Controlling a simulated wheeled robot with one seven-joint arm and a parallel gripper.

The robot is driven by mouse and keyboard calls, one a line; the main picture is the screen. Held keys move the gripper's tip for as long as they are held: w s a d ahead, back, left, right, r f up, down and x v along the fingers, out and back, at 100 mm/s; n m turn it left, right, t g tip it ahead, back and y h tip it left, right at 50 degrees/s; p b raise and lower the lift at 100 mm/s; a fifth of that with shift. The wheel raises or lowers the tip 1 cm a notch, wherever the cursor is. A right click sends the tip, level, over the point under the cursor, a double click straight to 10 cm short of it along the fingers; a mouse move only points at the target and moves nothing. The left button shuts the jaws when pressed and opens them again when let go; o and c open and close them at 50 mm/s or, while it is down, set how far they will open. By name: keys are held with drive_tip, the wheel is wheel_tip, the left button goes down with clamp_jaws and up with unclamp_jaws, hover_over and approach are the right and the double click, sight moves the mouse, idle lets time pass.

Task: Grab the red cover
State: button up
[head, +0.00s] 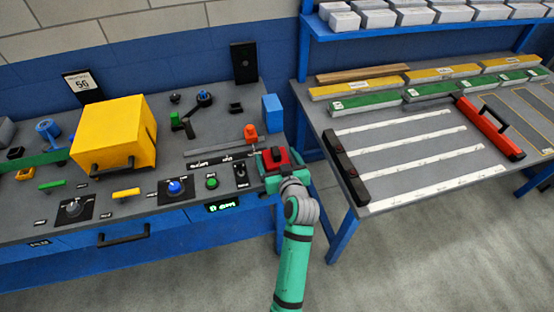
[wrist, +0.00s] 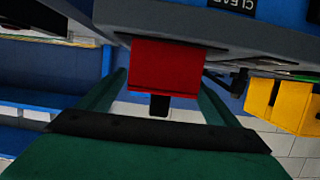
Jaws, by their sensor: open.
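The red cover (head: 274,157) is at the right end of the left bench's panel, with a dark part on top. In the wrist view it is a red block (wrist: 165,66) with a small black tab below it in the picture. My gripper (head: 281,169) is at the cover, at the bench's right front corner. In the wrist view my gripper (wrist: 160,88) is open, with one green finger on each side of the cover and gaps visible between them. The fingers do not appear to touch the cover. The cover's far side is hidden.
A black switch (head: 240,170), a green button (head: 212,183) and a blue knob (head: 175,187) lie left of the cover. A large yellow box (head: 115,133) stands further left. A second bench (head: 400,150) with rails is at right. Floor shows in front.

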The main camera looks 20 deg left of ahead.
drive_tip(key=shift+s+a, duration=0.15)
drive_tip(key=shift+c, duration=0.6)
drive_tip(key=c, duration=1)
drive_tip(key=shift+c, duration=0.3)
drive_tip(key=shift+r, duration=0.1)
